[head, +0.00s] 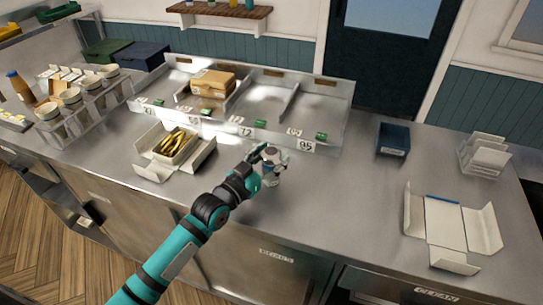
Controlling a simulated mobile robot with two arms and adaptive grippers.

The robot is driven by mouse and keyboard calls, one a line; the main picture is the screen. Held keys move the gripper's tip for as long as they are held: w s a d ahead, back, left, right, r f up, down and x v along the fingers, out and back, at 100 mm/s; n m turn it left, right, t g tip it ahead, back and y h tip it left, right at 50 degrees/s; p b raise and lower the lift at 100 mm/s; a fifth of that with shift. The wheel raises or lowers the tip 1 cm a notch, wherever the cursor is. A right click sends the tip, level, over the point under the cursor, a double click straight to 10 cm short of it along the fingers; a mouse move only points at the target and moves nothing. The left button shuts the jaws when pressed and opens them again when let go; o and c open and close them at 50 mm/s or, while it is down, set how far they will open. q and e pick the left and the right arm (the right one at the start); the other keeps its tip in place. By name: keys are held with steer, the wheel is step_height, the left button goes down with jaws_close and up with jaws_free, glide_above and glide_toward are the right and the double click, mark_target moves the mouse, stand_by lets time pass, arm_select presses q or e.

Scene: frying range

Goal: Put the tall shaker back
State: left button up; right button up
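A small pale grey and white shaker-like item (270,178) stands upright on or just above the steel counter, in front of the divided steel trough. My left gripper (268,157) is right at its upper part and covers much of it. I cannot tell whether the fingers are closed on it or only around it. A steel rack (82,122) with several white-topped containers stands at the left; I cannot tell whether it has a free place. My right gripper is not in view.
An open carton of yellow items (178,146) lies left of my gripper. The divided trough (325,117) behind holds a cardboard box (212,83). A dark blue bin (393,139), an open white carton (444,225) and a white holder (484,155) are at right. The counter between is clear.

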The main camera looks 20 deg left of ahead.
arm_select(q)
steer(key=shift+o, duration=1)
steer(key=shift+r, duration=0.25)
steer(key=b+v, duration=0.2)
steer(key=v, duration=0.8)
steer(key=shift+s+a+f, duration=0.15)
steer(key=shift+s+a, duration=0.05)
steer(key=shift+s, duration=0.15)
steer(key=shift+s+a, duration=0.2)
steer(key=shift+s, duration=0.4)
